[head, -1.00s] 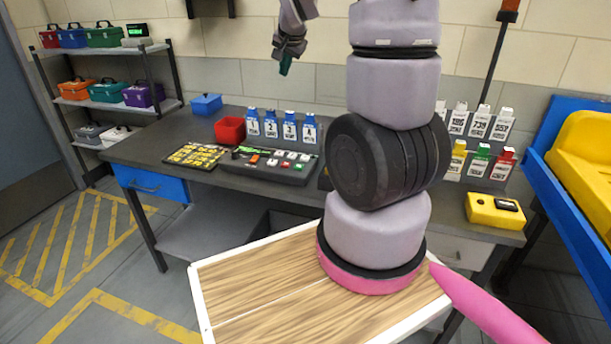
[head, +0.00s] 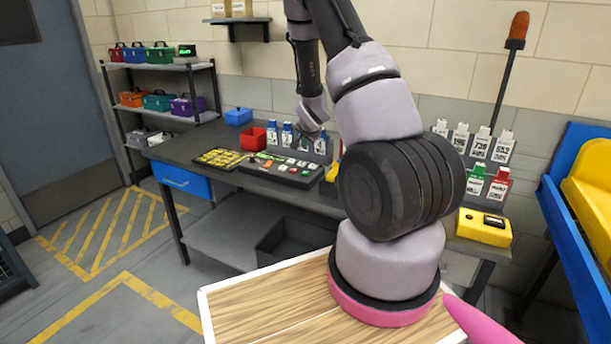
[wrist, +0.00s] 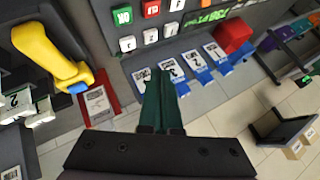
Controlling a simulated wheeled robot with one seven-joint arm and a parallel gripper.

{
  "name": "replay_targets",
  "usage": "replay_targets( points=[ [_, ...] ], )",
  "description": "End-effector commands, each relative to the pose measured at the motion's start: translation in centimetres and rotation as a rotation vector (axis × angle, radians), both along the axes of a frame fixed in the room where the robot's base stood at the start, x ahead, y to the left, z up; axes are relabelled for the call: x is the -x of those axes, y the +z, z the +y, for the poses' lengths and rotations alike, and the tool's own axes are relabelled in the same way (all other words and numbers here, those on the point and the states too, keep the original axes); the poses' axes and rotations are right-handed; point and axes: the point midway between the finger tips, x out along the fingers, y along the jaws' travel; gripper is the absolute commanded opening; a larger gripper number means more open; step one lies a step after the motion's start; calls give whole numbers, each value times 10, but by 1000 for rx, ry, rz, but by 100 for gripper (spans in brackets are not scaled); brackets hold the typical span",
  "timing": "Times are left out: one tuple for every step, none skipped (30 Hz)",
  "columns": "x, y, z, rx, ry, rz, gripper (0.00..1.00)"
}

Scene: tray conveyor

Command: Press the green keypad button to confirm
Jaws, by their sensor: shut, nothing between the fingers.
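The dark keypad panel (head: 268,174) lies on the grey workbench. In the wrist view its green button (wrist: 122,15), marked OK, is at the top left, beside a red button (wrist: 151,8) and above a row of white buttons (wrist: 150,36). My gripper (wrist: 160,72) is shut and empty, its teal fingers pointing up the picture. The fingertips appear over the front of the row of blue-and-white tags, apart from the green button, which lies up and left of them.
Blue-and-white tags (wrist: 195,66) stand along the panel beside a red bin (wrist: 232,34). A yellow object (wrist: 45,50) with a blue tip rises left of my fingers in the wrist view. A yellow key sheet (head: 220,158) lies left of the panel in the head view.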

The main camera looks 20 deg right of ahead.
Motion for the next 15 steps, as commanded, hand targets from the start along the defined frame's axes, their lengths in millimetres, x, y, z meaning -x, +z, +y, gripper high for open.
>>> replay_targets(
  points=[
    [0,0,0,0,0,0,0],
    [0,0,0,0,0,0,0],
    [0,0,0,0,0,0,0],
    [0,0,0,0,0,0,0],
    [0,0,0,0,0,0,0],
    [0,-1,0,0,-1,1,0],
    [0,-2,0,0,0,1,0],
    [0,-4,0,0,1,2,0],
    [0,-7,0,0,1,2,0],
    [0,-9,0,0,1,2,0],
    [0,-12,0,0,1,2,0],
    [0,-17,0,0,-1,3,0],
    [0,-21,0,1,0,3,0],
    [0,-25,0,1,1,3,0],
    [1,-31,0,1,1,4,0]
  ],
)
